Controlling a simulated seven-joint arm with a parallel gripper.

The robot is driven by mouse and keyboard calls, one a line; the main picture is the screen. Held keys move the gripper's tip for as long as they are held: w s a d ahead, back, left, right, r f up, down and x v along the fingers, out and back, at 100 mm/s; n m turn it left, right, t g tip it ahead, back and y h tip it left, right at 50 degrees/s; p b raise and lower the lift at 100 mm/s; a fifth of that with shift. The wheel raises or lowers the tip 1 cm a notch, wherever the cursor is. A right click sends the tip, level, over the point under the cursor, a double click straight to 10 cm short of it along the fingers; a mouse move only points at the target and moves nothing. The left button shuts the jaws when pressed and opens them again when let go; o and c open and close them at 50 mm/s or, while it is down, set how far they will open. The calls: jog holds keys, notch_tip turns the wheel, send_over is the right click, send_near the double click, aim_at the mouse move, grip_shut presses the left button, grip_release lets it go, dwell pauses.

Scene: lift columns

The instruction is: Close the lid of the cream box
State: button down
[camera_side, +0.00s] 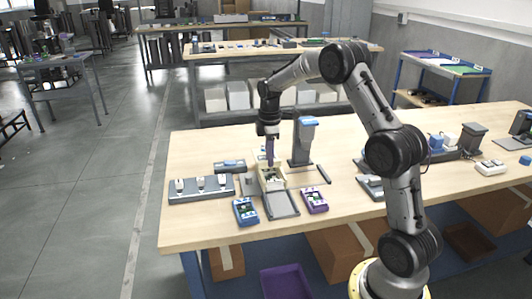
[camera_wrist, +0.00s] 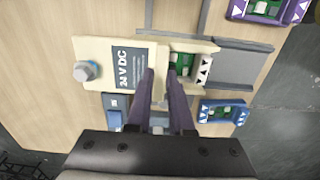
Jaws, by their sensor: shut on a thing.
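The cream box (camera_side: 277,186) stands on the table among small devices, with green circuit parts inside it in the wrist view (camera_wrist: 182,66). Its cream lid (camera_wrist: 106,86), marked "24 V DC" and with a blue-grey round knob at its far left, lies left of the opening. The box is open, with its inside uncovered right of the lid. My gripper (camera_wrist: 161,71), with purple fingers, points down at the box, its tips at the lid's right edge. It is shut on the lid, though the contact is partly hidden by the fingers.
A grey plate (camera_wrist: 245,65) adjoins the box's right end. A blue device (camera_side: 245,211) and a purple device (camera_side: 314,200) flank it. A grey stand with a blue top (camera_side: 307,122) rises close behind. A grey switch strip (camera_side: 201,188) lies left.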

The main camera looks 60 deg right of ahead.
jog(key=shift+s+a, duration=2.4)
jog(key=c, duration=0.8)
grip_release()
jog(key=shift+c, duration=0.2)
notch_tip(320, 180, up, 6)
